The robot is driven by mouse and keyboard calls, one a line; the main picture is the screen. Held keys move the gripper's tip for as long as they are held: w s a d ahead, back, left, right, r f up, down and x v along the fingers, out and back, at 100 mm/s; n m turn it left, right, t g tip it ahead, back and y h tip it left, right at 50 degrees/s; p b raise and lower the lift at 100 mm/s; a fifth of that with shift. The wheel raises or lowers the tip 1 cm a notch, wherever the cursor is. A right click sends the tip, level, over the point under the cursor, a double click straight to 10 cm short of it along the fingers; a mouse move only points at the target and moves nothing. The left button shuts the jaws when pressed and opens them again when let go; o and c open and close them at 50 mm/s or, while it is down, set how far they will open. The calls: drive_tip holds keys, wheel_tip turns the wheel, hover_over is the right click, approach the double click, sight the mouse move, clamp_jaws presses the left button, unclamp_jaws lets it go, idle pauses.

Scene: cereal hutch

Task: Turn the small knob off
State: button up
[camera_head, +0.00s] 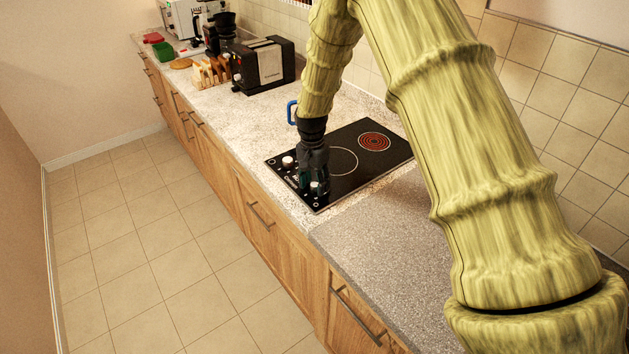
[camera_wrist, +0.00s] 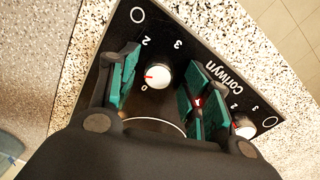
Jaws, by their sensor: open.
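My gripper (camera_head: 313,182) is open and reaches down over the front edge of the black cooktop (camera_head: 335,180). In the wrist view its green-padded fingers (camera_wrist: 163,84) stand apart on either side of a white knob (camera_wrist: 158,75). Its red mark points left, near the "0". I cannot tell whether the fingers touch it. A second white knob (camera_wrist: 243,126) lies beyond the right finger, partly hidden, and shows in the head view (camera_head: 288,162). I cannot tell from size which knob is the small one. The rear burner (camera_head: 373,141) shows red rings; the other burner (camera_head: 343,160) is dark.
Behind the cooktop is a tiled wall. A blue-handled thing (camera_head: 292,112) stands beside my arm. A black toaster (camera_head: 264,64), bread slices in a rack (camera_head: 211,73) and a coffee maker (camera_head: 219,34) stand farther along the counter. The grey counter (camera_head: 375,245) nearer me is clear.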

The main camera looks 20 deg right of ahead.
drive_tip(key=shift+s+r, duration=0.2)
drive_tip(key=shift+c, duration=0.9)
drive_tip(key=c, duration=0.9)
drive_tip(key=shift+f+n, duration=0.1)
drive_tip(key=shift+n, duration=0.3)
drive_tip(key=n+b, duration=0.1)
drive_tip(key=n, duration=0.3)
drive_tip(key=shift+n, duration=0.4)
drive_tip(key=n, duration=0.6)
drive_tip(key=shift+b, duration=0.3)
drive_tip(key=shift+n, duration=0.3)
